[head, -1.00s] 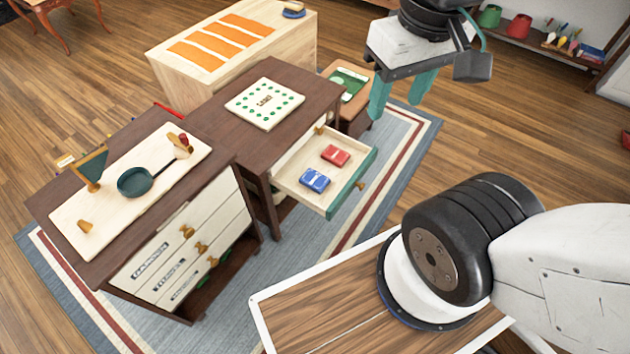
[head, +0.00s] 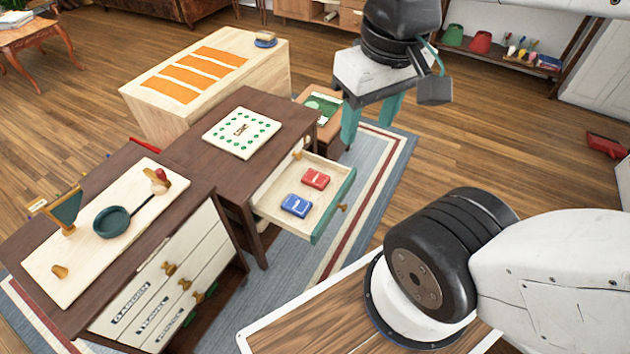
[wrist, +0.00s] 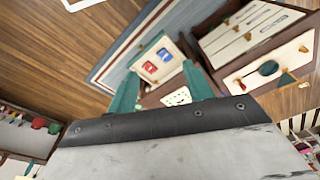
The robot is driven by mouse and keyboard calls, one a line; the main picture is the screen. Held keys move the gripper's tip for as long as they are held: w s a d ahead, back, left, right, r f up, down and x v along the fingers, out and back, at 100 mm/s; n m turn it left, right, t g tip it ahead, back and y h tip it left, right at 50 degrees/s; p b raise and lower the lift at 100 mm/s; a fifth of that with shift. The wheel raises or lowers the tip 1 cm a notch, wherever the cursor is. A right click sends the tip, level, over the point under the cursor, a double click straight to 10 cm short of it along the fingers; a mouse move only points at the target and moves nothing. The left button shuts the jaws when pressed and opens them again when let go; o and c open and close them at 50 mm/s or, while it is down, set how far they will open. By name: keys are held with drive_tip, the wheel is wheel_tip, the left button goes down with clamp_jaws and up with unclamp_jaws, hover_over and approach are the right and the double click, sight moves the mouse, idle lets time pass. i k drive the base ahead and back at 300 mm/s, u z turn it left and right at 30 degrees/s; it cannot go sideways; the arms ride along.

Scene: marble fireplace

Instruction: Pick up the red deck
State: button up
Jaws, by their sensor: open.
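The red deck (head: 316,179) lies flat in the open drawer (head: 327,206), behind and to the right of the blue deck (head: 296,206). In the wrist view the red deck (wrist: 150,68) and the blue deck (wrist: 165,54) lie side by side in the drawer, seen between the fingers. My gripper (head: 372,122) is open and empty, with teal fingers pointing down. It hangs above and to the right of the drawer in the head view, apart from both decks.
The drawer belongs to a dark wooden desk (head: 190,150) with a white game board (head: 241,133) on top. A dark cabinet with labelled drawers (head: 150,300) stands at left, bearing a pan (head: 112,222). A pale chest (head: 150,118) stands behind. A low stool (head: 335,130) is beside the desk.

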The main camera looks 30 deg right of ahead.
sight(316, 180)
drive_tip(key=z, duration=0.75)
drive_tip(key=k, duration=1.1)
drive_tip(key=z, duration=1.45)
drive_tip(key=i, duration=1.65)
drive_tip(key=u, duration=0.8)
drive_tip(key=i, duration=0.9)
drive_tip(key=u, duration=1.5)
drive_tip(key=i, duration=0.5)
drive_tip(key=u, duration=0.3)
